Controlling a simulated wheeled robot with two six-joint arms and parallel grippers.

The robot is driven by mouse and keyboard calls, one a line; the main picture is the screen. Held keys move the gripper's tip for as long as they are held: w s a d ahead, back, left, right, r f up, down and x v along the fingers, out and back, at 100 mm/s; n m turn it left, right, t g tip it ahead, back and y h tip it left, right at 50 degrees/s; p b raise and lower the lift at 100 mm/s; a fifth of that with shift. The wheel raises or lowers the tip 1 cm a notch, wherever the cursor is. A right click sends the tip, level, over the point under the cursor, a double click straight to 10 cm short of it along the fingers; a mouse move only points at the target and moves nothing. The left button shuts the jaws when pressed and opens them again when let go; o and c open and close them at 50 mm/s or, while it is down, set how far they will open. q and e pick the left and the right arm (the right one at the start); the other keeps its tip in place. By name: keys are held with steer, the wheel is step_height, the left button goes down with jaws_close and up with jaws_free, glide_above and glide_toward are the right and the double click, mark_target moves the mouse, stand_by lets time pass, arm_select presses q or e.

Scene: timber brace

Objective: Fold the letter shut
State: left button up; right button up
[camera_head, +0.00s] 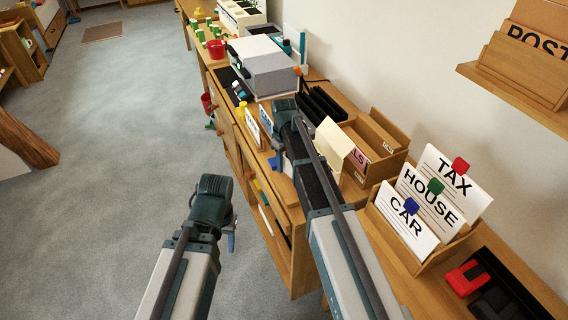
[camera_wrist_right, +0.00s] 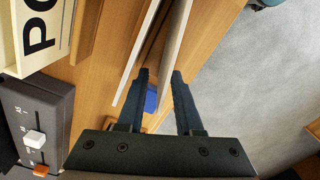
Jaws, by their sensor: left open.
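A cream folded sheet (camera_head: 334,143) stands on the desk beside the wooden sorter; it may be the letter, but I cannot be sure. White lettered cards (camera_head: 253,127) stand near the desk's front edge. My right gripper (camera_head: 275,158) is over the front of the desk. In the right wrist view its fingers (camera_wrist_right: 160,82) are apart, on either side of a thin white panel (camera_wrist_right: 176,48) seen nearly edge-on; contact is unclear. A small blue piece (camera_wrist_right: 151,98) shows between the fingers. My left gripper (camera_head: 230,236) is open and empty, over the floor before the desk.
A wooden sorter (camera_head: 378,137) and a rack with TAX, HOUSE and CAR cards (camera_head: 428,200) stand on the right. A grey box machine (camera_head: 262,68) stands farther along the desk. A slider box (camera_wrist_right: 35,110) is close by in the wrist view.

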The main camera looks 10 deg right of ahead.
arm_select(q)
steer(key=shift+r, duration=0.15)
arm_select(e)
steer(key=shift+r, duration=0.15)
arm_select(q)
step_height(320, 180, up, 14)
steer(key=p, duration=1.3)
steer(key=shift+f+p, duration=0.25)
steer(key=shift+p, duration=0.15)
arm_select(e)
step_height(320, 180, up, 14)
steer(key=shift+f, duration=0.25)
